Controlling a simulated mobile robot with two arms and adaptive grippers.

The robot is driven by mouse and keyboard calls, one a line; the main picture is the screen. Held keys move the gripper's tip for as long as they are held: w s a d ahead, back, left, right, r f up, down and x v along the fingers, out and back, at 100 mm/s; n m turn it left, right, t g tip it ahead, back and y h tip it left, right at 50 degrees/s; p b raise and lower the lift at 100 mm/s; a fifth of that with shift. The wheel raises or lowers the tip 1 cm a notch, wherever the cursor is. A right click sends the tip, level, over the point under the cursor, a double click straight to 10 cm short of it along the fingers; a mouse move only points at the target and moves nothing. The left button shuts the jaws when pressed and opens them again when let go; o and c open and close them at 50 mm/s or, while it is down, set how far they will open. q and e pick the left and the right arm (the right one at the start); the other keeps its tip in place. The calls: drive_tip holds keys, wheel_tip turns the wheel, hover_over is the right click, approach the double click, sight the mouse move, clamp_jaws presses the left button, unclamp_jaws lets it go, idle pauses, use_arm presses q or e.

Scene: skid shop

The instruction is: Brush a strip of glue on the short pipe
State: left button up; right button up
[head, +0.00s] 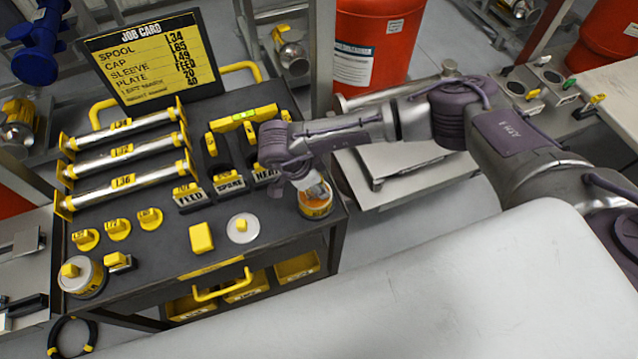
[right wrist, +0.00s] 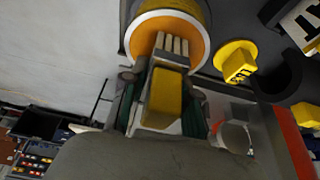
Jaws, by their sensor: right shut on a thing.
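My right gripper (head: 312,183) is over the front right corner of the dark cart. In the right wrist view it is shut on a brush with a yellow block handle (right wrist: 167,95). The pale bristles (right wrist: 172,44) point into the mouth of an orange-lined pot (right wrist: 140,42). The same pot (head: 316,206) stands on the cart in the head view. How deep the bristles reach is unclear. Several silver pipes lie in yellow end holders at the cart's left; the top one (head: 128,125) looks shortest. My left gripper is not in view.
The job card (head: 145,60) stands behind the pipes. A white disc with a yellow knob (head: 242,227) and a yellow block (head: 201,238) lie near the pot. A lidded pot (head: 84,277) is at front left.

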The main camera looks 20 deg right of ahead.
drive_tip(key=shift+s+f, duration=0.1)
idle(1.5)
drive_tip(key=shift+r+p, duration=0.35)
drive_tip(key=shift+r, duration=0.55)
drive_tip(key=shift+r+p, duration=1.4)
drive_tip(key=shift+r, duration=1.3)
drive_tip(key=shift+w+d+r+n+b, duration=0.15)
drive_tip(key=shift+w+d+n+b, duration=0.05)
drive_tip(key=shift+n+b, duration=0.25)
drive_tip(key=d+r+n+t+y+b, duration=0.4)
drive_tip(key=r+n, duration=0.8)
drive_tip(key=n, duration=0.4)
drive_tip(key=shift+s+d+n+b, duration=0.15)
drive_tip(key=shift+n+b, duration=0.2)
drive_tip(key=shift+b, duration=0.45)
